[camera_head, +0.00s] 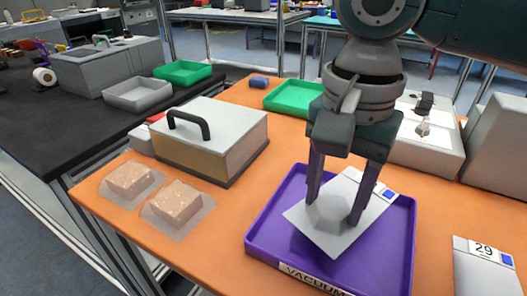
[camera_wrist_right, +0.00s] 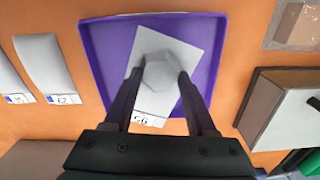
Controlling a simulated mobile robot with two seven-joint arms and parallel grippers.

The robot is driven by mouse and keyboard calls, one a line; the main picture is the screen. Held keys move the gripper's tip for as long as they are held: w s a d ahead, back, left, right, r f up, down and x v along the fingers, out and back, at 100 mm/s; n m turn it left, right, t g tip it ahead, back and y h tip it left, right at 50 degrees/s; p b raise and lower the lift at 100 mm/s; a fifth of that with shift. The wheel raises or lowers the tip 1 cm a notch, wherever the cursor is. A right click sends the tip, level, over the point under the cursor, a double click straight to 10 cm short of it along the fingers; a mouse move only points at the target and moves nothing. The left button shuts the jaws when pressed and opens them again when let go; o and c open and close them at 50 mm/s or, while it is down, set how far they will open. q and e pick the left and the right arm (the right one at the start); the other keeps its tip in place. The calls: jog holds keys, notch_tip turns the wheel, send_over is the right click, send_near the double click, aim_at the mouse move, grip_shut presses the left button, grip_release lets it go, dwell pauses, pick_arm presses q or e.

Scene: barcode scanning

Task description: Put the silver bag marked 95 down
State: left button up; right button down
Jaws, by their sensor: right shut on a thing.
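The silver bag (camera_head: 298,214) lies tilted over the purple tray (camera_head: 258,242), which is marked VACUUM. My right gripper (camera_head: 334,212) points down into the tray and is shut on the raised, faceted middle of the bag. In the right wrist view the bag (camera_wrist_right: 192,58) sits between the two fingers of the gripper (camera_wrist_right: 156,82), inside the outline of the purple tray (camera_wrist_right: 97,50). Its label is at the near edge, upside down, and seems to read 95. I cannot tell whether the bag's underside touches the tray floor. My left gripper is not in view.
Another bag (camera_head: 484,270), marked 29, lies right of the tray. Two clear-wrapped pink blocks (camera_head: 130,178) lie at the left of the orange table (camera_head: 110,218). A white box with a black handle (camera_head: 215,140) and a green tray (camera_head: 290,97) stand behind.

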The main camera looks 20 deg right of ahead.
notch_tip(320, 180, down, 4)
jog(key=shift+f+b, duration=0.25)
jog(key=shift+b, duration=0.2)
jog(key=shift+f, duration=0.35)
jog(key=shift+c, duration=1)
grip_release()
jog(key=shift+f, duration=0.15)
jog(key=shift+w, duration=0.1)
